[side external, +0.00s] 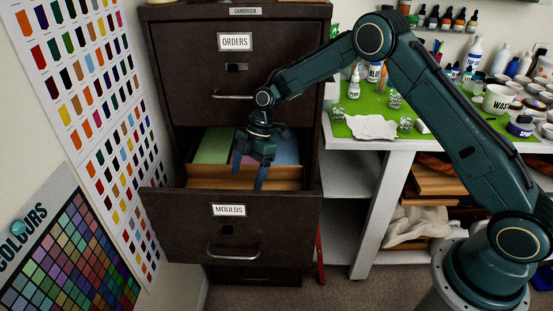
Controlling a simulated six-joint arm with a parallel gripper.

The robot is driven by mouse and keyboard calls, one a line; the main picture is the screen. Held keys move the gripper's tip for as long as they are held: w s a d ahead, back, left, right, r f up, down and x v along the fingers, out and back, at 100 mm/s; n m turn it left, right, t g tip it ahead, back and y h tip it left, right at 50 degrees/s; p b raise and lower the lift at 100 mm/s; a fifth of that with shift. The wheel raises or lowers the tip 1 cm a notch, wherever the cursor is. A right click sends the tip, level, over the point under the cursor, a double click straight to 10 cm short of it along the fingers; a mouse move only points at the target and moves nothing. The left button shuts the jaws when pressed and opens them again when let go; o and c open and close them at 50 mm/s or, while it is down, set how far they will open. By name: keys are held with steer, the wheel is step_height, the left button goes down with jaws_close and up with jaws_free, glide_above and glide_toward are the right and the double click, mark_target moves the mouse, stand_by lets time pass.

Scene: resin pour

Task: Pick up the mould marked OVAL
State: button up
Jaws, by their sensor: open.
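The drawer labelled MOULDS (180,225) is pulled open in the dark filing cabinet. In it lie a green slab (213,146) at the left and a blue slab (286,150) at the right, with a brown wooden-looking piece (285,172) in front of them. No OVAL marking can be read on any of these. My gripper (249,178) points down into the open drawer, jaws apart, with a finger to each side in front of the slabs. I cannot tell whether it touches anything. The drawer front hides the drawer's floor.
The closed ORDERS drawer (185,60) is above, its handle (235,97) close to my arm. At right, a white bench (400,145) has a green mat (375,103) with small bottles and a crumpled white cloth (372,127). Colour charts (95,90) cover the left wall.

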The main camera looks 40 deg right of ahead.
steer(key=shift+x, duration=2.3)
steer(key=shift+x, duration=2.55)
steer(key=shift+w, duration=0.1)
steer(key=shift+c, duration=0.4)
steer(key=c, duration=1)
